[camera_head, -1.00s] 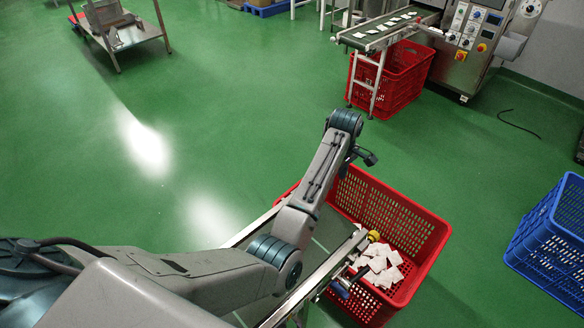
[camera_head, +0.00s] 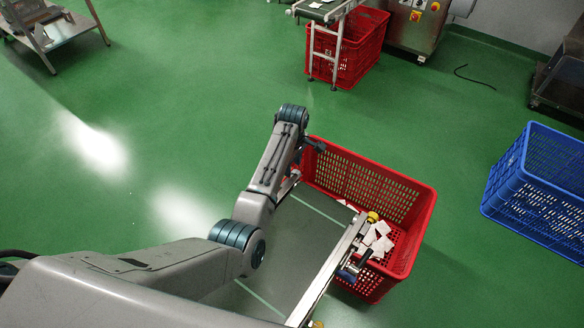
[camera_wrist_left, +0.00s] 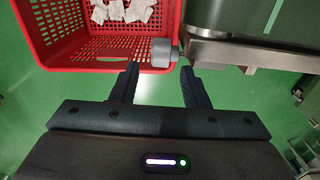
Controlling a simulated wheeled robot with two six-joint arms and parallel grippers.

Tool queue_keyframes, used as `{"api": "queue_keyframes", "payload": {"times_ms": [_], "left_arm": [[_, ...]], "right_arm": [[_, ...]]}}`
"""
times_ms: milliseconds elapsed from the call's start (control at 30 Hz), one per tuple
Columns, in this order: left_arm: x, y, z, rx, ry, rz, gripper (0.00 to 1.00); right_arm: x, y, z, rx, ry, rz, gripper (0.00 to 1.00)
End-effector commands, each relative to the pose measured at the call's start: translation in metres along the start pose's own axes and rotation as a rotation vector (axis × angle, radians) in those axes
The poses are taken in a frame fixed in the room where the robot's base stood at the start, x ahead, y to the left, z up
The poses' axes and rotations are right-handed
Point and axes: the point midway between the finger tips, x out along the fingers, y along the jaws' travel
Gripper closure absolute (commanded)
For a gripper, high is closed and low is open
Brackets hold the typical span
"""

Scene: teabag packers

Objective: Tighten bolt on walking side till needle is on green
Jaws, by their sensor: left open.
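A grey bolt head (camera_wrist_left: 163,52) sticks out at the end of the conveyor's metal frame (camera_wrist_left: 225,53) in the left wrist view. My left gripper (camera_wrist_left: 160,82) is open, with its two dark fingers apart and empty. The bolt lies just beyond the gap between the fingertips. In the head view my left arm reaches over the conveyor (camera_head: 318,282), and its gripper is mostly hidden behind the wrist. No needle or gauge can be made out. My right gripper is out of view.
A red crate (camera_head: 422,225) holding white teabags stands under the conveyor's end; it also shows in the left wrist view (camera_wrist_left: 45,55). A blue crate (camera_head: 535,200) stands at the right. A second red crate (camera_head: 365,50) and machine stand at the back. Green floor between is clear.

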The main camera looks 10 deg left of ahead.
Motion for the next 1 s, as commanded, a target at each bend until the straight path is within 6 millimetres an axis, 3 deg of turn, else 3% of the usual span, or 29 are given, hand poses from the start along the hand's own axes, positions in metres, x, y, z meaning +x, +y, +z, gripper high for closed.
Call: {"api": "queue_keyframes", "payload": {"times_ms": [200, 500, 533, 733, 1000], "left_arm": [[0.021, 0.000, 0.000, 0.000, 0.000, -0.001, 0.59], [0.024, 0.000, 0.000, 0.000, 0.000, 0.000, 0.59], [0.024, 0.000, 0.000, 0.000, 0.000, 0.000, 0.61], [0.024, 0.000, 0.000, 0.000, 0.000, 0.000, 1.00], [0.023, -0.001, -0.001, 0.000, -0.016, -0.002, 1.00]], "right_arm": [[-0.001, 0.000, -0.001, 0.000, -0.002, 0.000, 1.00], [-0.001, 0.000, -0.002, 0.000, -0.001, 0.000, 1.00], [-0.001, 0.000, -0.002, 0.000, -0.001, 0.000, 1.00], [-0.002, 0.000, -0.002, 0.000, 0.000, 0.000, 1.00], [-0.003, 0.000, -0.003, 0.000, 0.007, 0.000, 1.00]]}}
